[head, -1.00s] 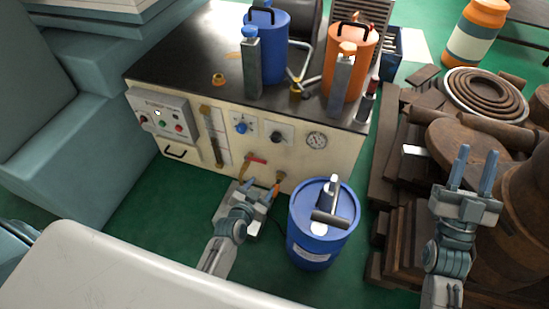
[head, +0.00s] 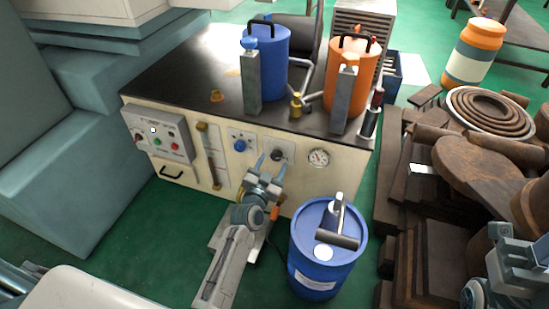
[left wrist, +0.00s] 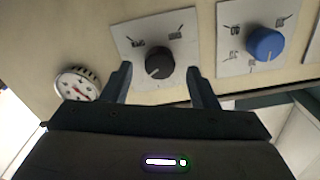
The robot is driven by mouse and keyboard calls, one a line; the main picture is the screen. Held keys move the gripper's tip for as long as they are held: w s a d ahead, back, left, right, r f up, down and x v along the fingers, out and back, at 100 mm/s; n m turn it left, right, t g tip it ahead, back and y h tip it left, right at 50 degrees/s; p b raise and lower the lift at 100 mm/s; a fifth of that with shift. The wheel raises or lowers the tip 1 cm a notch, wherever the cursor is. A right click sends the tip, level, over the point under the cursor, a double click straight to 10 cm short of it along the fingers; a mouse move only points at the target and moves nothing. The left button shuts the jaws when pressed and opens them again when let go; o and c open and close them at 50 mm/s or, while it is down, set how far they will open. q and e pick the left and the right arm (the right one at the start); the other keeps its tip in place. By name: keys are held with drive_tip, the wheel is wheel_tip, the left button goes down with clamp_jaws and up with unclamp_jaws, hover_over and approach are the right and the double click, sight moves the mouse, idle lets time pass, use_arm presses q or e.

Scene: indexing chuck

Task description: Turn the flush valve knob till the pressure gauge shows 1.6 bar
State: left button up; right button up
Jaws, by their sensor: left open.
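A black knob (head: 277,154) sits on a white plate on the cabinet's front panel; its label is too small to read. It also shows in the left wrist view (left wrist: 160,62), lying between and beyond my open fingers, with no contact visible. My left gripper (head: 271,161) is open and empty, close in front of the panel. A blue knob (head: 240,146) sits left of the black one; it shows at the right of the left wrist view (left wrist: 265,44). The round pressure gauge (head: 319,157) is right of the black knob; its reading is not legible. My right gripper (head: 522,255) is partly cut off at lower right.
A blue drum (head: 317,262) with a grey T-shaped tool on top stands right of my left arm. A button box (head: 158,136) is on the panel's left. Blue and orange canisters stand on the black top (head: 190,75). Wooden parts (head: 455,160) are piled at right.

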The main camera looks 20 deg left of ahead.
use_arm(q)
drive_tip(key=shift+w, duration=1.25)
drive_tip(key=c, duration=1)
drive_tip(key=shift+n, duration=0.4)
drive_tip(key=n, duration=0.5)
drive_tip(key=shift+n+p, duration=0.3)
drive_tip(key=n, duration=0.5)
drive_tip(key=shift+f, duration=0.1)
drive_tip(key=shift+n, duration=0.3)
